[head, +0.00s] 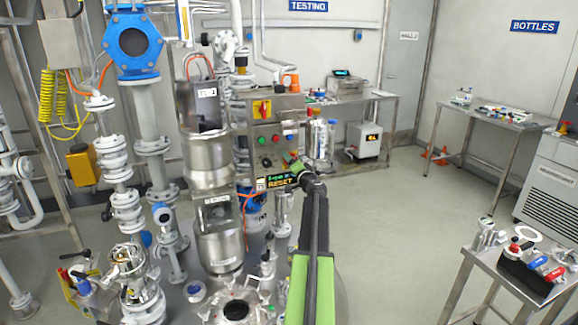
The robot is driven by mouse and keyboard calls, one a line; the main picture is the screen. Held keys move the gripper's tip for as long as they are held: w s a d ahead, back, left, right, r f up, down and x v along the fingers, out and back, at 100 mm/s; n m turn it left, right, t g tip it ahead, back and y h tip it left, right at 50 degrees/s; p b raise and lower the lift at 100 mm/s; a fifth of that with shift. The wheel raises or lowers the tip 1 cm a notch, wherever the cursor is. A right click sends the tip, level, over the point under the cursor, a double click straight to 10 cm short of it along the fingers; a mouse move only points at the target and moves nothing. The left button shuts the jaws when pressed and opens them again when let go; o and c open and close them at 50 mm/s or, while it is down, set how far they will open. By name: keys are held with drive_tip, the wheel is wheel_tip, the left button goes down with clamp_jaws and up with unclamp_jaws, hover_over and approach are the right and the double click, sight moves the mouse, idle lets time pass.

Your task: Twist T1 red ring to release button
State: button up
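A grey control box (257,128) stands in the middle of the view, with a red and yellow switch (261,109) at its upper left. Below it are small buttons, among them a green one (262,140) and a red one (276,139). A RESET label (280,182) shows at the box's lower edge. I cannot make out a T1 mark or which part is the red ring. My gripper (292,163) is at the lower right of the box's face and hides part of it. Its fingers are too small to tell open from shut, and contact cannot be told.
Steel vessels (210,160) and white flanged pipes (122,185) crowd the left, close to the box. An orange beacon (291,82) tops the box. A small steel table (505,262) with red and blue handled parts stands at lower right. Open floor (400,220) lies between.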

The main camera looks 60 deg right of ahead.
drive_tip(key=v, duration=1.7)
drive_tip(key=shift+a, duration=0.2)
